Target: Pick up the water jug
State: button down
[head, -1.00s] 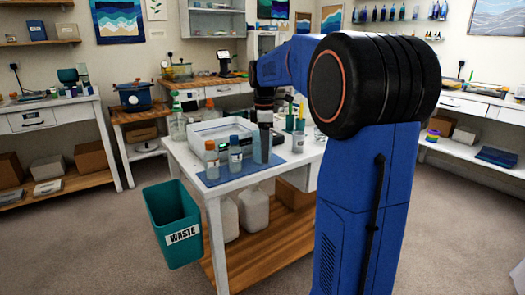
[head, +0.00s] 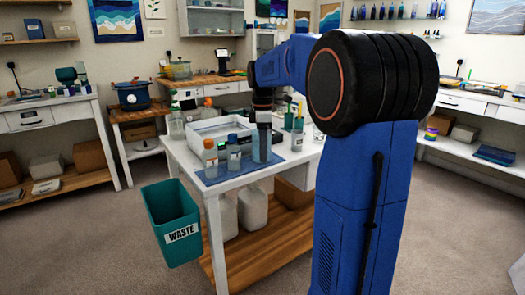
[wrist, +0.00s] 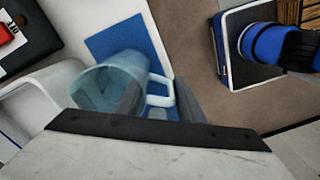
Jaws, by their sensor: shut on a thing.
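The water jug (wrist: 97,88) is a translucent blue vessel with a pale handle (wrist: 163,92). In the wrist view it is left of centre, with part of the blue mat visible behind it. My gripper (wrist: 158,98) is shut on the jug at its handle side, with one finger in front of the jug's wall. In the head view the jug (head: 262,150) appears as a bluish shape below my wrist at the table's front, right of two bottles. I cannot tell whether its base touches the mat.
Two bottles with orange (head: 210,158) and blue (head: 234,153) caps stand close left of the jug on the blue mat (head: 212,181). A cup with tools (head: 297,141) stands to its right. A teal waste bin (head: 172,222) is beside the white table.

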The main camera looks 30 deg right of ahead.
jog(key=shift+r, duration=4.8)
jog(key=shift+r, duration=0.15)
